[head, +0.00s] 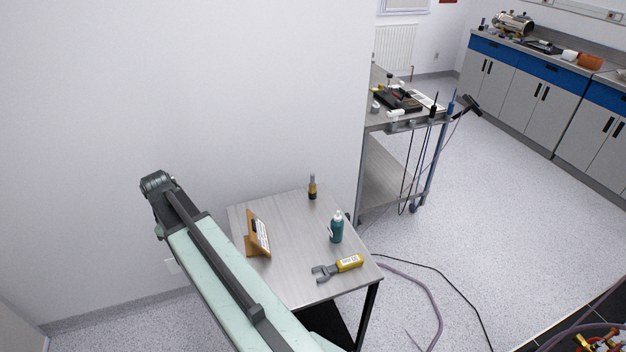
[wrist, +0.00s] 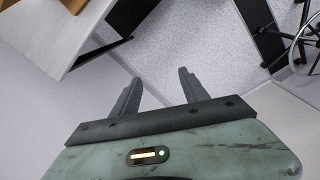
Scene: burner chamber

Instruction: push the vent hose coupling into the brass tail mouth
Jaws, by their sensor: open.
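My gripper (wrist: 159,78) shows in the wrist view with its two dark fingers apart and nothing between them. It points over bare speckled floor and touches nothing that I can see. A mauve hose (head: 432,305) lies on the floor right of the small table in the head view; I cannot make out a coupling on it. Small brass and red fittings (head: 602,341) are cut off at the lower right corner of the head view. I cannot tell whether the brass tail mouth is among them. Neither the coupling nor the mouth can be identified in the wrist view.
A small table (head: 290,270) holds a teal bottle (head: 336,228), a yellow-handled wrench (head: 340,267), a small dark bottle (head: 312,188) and an orange stand (head: 257,233). A cart (head: 385,180) stands behind it. A black cable (head: 450,293) crosses the floor. Open floor (head: 500,210) lies right.

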